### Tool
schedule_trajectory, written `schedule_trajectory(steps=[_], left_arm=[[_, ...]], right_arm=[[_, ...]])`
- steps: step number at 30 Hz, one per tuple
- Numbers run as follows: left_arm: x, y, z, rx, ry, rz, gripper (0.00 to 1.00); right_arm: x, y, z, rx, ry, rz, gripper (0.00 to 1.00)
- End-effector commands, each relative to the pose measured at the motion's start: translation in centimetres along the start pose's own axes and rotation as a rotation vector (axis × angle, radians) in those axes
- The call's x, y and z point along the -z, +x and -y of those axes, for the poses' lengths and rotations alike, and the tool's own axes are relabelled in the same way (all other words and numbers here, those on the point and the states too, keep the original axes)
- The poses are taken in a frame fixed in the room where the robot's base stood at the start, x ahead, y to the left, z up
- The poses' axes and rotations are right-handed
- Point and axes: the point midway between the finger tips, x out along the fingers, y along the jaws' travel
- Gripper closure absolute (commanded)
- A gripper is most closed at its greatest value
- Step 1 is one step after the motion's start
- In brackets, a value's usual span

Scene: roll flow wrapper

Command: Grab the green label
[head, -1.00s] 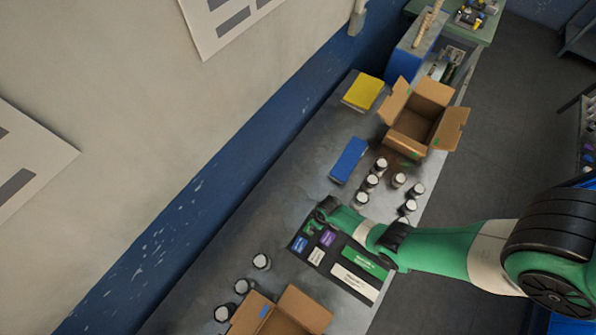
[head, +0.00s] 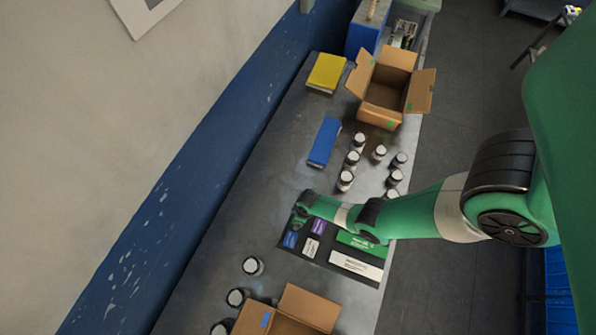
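A dark mat (head: 332,252) on the bench holds several coloured labels. A long green label (head: 361,243) with white print lies on its right side. In the earlier picture a small green label lies at the mat's far-left corner; now that spot is covered by my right gripper (head: 300,214). The gripper comes in from the right and sits low over that corner. Whether its fingers are open or shut, or touch the small label, cannot be seen. My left gripper is not in view.
Purple (head: 318,227), blue (head: 290,239) and white (head: 356,264) labels lie on the mat. Several dark jars with white lids (head: 345,180) stand beyond it. Open cardboard boxes stand at the far end (head: 384,94) and near end (head: 315,305). A blue box (head: 324,142) lies left of the jars.

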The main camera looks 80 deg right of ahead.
Motion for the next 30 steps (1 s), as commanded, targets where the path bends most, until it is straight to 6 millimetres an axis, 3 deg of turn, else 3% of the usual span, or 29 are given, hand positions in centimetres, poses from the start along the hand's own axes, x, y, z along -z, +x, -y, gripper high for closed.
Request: schedule_trajectory(steps=[27, 30], left_arm=[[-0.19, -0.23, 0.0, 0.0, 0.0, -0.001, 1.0], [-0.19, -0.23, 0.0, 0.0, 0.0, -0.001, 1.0]], right_arm=[[-0.01, 0.29, 0.01, 0.0, 0.0, 0.0, 0.07], [-0.01, 0.29, 0.01, 0.0, 0.0, 0.0, 0.25]])
